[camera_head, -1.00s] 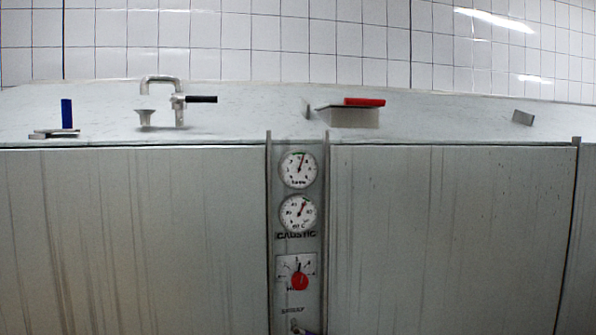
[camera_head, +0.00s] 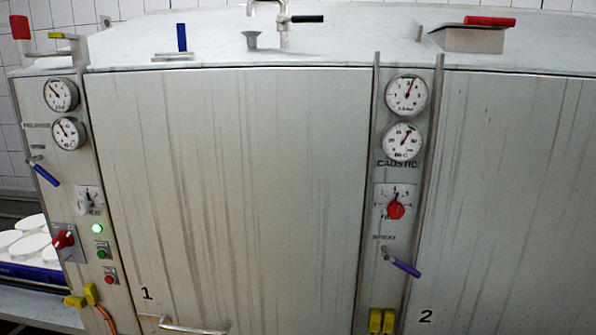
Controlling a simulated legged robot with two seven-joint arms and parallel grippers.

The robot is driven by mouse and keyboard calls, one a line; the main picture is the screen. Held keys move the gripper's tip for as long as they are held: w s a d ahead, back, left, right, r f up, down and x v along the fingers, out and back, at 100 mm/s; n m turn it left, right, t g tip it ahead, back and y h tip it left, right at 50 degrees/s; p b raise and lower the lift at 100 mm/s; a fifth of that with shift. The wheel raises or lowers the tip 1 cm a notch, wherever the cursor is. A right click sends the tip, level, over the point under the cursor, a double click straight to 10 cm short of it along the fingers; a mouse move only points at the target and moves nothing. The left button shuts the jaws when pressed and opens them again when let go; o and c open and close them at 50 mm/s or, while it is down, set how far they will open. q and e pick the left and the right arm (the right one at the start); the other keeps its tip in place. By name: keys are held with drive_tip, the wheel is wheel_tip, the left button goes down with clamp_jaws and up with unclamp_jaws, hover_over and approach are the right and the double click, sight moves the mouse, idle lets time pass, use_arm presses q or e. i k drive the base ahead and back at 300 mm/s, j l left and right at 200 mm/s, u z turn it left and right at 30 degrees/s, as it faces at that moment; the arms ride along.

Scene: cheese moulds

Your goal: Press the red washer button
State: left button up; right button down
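The washer (camera_head: 230,180) is a large grey metal cabinet with doors marked 1 and 2. On its left control panel, low down, a small red button (camera_head: 109,278) sits below a green button (camera_head: 102,252) and a lit green lamp (camera_head: 97,229). A larger red rotary switch (camera_head: 63,240) is left of the green button. Neither of my grippers shows in the head view.
Blue-handled (camera_head: 45,174) and purple-handled (camera_head: 404,267) levers stick out from the panels. A handle (camera_head: 192,326) is at the bottom of door 1. White round moulds (camera_head: 30,242) lie in a blue crate (camera_head: 30,276) at the left. Yellow connectors (camera_head: 381,321) sit low on the middle panel.

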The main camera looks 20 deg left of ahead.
sight(109, 281)
drive_tip(key=u, duration=1.7)
